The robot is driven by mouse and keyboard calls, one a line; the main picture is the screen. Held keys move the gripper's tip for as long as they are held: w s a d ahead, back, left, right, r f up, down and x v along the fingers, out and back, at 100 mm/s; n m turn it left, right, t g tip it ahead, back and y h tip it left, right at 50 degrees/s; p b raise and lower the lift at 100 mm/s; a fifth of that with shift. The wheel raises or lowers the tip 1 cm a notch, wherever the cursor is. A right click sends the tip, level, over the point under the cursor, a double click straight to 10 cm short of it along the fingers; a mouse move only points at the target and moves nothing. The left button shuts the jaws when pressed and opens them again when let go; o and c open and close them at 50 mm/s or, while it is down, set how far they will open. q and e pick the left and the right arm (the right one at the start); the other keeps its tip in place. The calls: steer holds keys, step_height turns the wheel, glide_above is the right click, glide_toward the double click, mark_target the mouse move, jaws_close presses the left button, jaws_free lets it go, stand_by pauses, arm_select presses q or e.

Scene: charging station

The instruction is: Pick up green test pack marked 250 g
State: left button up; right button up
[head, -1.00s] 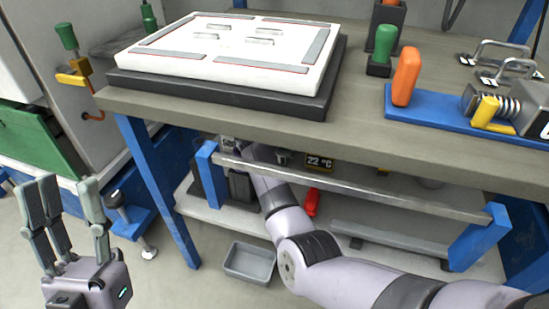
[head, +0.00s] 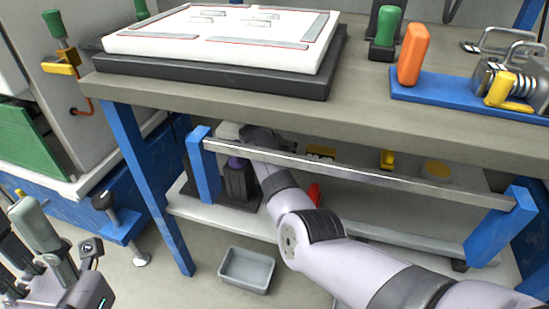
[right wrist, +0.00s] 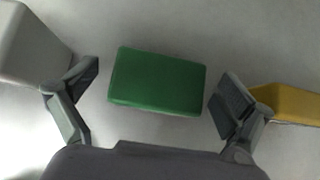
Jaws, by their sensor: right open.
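A plain green block (right wrist: 157,80), which looks like the green test pack, lies on a pale surface in the right wrist view; no 250 g marking is readable on it. My right gripper (right wrist: 157,86) is open, with one finger on each side of the block and a gap on both sides. In the head view my right arm reaches under the tabletop to the lower shelf, and its gripper and the green block are hidden there. My left gripper (head: 50,250) is at the lower left of the head view, fingers apart and empty, partly cut off by the edge.
A yellow object (right wrist: 285,104) lies close beside the right finger, and a pale box (right wrist: 32,45) stands near the left finger. The tabletop (head: 420,120) and a metal rail (head: 340,172) enclose my right arm. A grey bin (head: 247,270) stands below.

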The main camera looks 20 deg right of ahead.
steer(key=shift+w, duration=0.1)
steer(key=c, duration=1.4)
